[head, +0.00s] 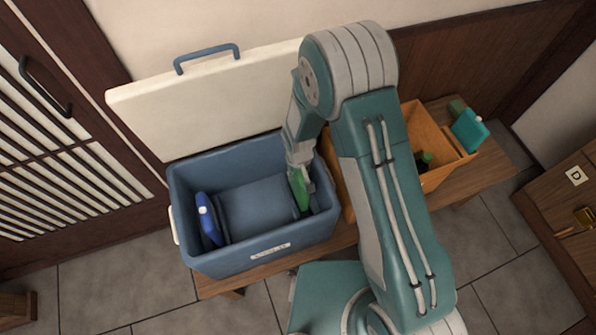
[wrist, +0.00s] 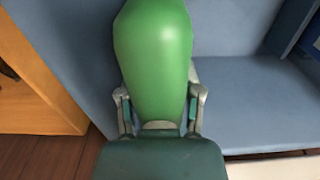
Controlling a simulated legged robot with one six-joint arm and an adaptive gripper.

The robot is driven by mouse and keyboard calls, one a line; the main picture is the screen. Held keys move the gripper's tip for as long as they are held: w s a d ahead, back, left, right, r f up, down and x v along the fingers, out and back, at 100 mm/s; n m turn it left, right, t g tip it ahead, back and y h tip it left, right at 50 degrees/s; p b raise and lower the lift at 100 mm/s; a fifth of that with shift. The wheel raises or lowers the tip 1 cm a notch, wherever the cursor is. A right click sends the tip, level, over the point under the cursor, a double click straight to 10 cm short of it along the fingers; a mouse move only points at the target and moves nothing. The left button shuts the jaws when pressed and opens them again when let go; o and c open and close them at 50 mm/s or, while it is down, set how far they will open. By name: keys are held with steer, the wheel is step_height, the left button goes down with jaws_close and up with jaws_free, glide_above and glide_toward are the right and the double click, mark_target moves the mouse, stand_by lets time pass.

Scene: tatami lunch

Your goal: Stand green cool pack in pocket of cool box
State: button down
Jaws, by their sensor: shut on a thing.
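The green cool pack (head: 299,188) is inside the right end of the blue cool box (head: 181,190), roughly upright. My gripper (head: 303,177) is shut on it from above. In the wrist view the green cool pack (wrist: 153,55) fills the space between the two fingers of my gripper (wrist: 160,112). The blue wall of the cool box (wrist: 255,85) shows beside it. A raised blue block (head: 258,205) fills the middle of the box, with a narrow gap at each end. I cannot tell whether the pack touches the gap's floor.
A blue cool pack (head: 208,220) with a white cap stands in the left gap. The white lid (head: 200,105) is open behind the box. An orange crate (head: 440,165) stands on the wooden bench (head: 480,183) to the right, with a teal item (head: 469,130) at its far corner.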

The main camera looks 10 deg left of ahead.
steer(key=shift+f, duration=0.9)
stand_by(0.6)
steer(key=shift+f, duration=0.65)
steer(key=shift+f, duration=1.2)
steer(key=shift+f, duration=0.6)
steer(key=shift+c, duration=0.9)
jaws_free()
